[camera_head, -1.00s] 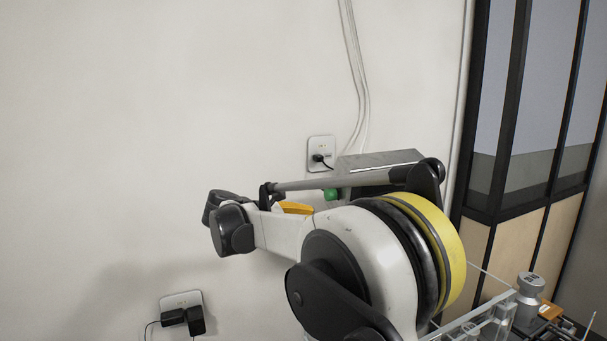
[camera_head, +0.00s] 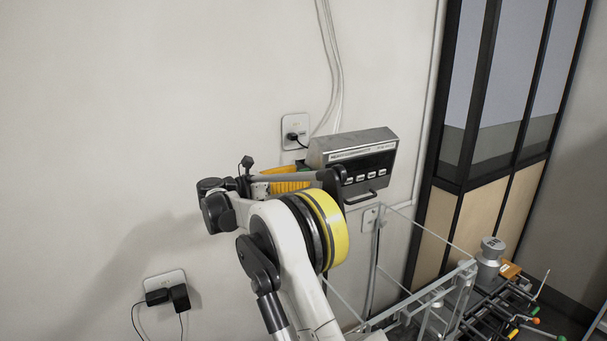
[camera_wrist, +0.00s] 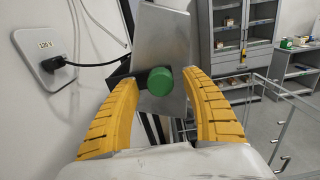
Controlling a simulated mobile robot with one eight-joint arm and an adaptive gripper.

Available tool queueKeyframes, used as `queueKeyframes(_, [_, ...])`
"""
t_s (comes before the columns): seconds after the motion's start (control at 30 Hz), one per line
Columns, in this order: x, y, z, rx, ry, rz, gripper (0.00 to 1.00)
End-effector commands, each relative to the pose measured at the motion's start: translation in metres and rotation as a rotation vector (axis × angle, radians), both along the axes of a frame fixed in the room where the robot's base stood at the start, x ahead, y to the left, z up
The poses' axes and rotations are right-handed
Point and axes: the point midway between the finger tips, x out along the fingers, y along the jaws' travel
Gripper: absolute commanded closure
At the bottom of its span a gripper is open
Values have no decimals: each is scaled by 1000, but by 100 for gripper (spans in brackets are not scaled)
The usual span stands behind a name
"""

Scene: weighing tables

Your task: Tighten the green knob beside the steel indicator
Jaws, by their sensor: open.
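The steel indicator (camera_head: 358,162) is a grey box with a dark front panel and several buttons, set near the wall in the head view. Its bare steel side (camera_wrist: 160,45) shows in the wrist view. The green knob (camera_wrist: 160,81) is on that side, between and just beyond the yellow fingertips of my gripper (camera_wrist: 161,82). In the head view, my gripper (camera_head: 285,180) is beside the indicator's left end, and my arm hides most of the knob.
A wall socket (camera_head: 295,132) with a black plug is just left of the indicator; its cable (camera_wrist: 95,62) runs close past the left finger. A clear glass enclosure (camera_head: 420,290) stands below right. A steel weight (camera_head: 489,258) and a tool rack are farther right.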

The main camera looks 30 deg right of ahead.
Motion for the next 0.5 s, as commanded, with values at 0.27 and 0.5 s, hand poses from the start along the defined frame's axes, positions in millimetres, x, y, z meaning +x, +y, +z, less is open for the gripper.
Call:
queueKeyframes(0.27, [1, -17, 0, 1, 0, 1, 45])
queueKeyframes(0.5, [1, -17, 0, 1, -1, 1, 59])
